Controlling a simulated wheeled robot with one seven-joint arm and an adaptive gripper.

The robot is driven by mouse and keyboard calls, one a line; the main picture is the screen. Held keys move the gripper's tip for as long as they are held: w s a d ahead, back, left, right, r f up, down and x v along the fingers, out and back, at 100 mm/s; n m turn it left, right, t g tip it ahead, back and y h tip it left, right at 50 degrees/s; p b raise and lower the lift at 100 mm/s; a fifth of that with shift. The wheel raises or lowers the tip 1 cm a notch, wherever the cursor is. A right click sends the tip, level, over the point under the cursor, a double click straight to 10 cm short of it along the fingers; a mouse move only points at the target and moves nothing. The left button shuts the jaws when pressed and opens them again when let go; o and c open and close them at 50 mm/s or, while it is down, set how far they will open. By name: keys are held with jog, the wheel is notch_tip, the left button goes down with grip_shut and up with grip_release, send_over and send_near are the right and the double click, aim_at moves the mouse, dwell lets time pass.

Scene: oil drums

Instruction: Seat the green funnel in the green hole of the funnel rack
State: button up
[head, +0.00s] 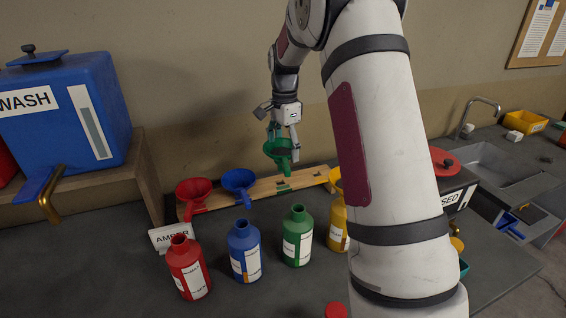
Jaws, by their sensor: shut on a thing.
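A gap between spout and rack is hard to judge from this angle. The red funnel (194,192) and the blue funnel (239,182) sit in the rack to the left. A yellow funnel (335,178) is at the right end, partly hidden by my arm.
Red (188,268), blue (245,252), green (298,237) and yellow (338,228) bottles stand in front of the rack. An "AMBER" sign (172,236) stands near its left end. A blue wash tank (65,110) is at left. A sink (490,163) lies right.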

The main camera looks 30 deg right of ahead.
aim_at(283, 141)
jog(key=shift+m, duration=0.3)
jog(key=w, duration=0.1)
jog(key=w+d+f, duration=0.1)
jog(key=w+b, duration=0.1)
jog(key=shift+w+d+f, duration=0.25)
jog(key=shift+d+f, duration=0.05)
jog(key=shift+f, duration=2.35)
jog(key=shift+s+f+b, duration=0.1)
jog(key=shift+f+b, duration=1)
jog(key=shift+f, duration=0.9)
dwell(1.0)
jog(key=o, duration=1.2)
notch_tip(283, 141, up, 12)
jog(key=shift+r, duration=0.1)
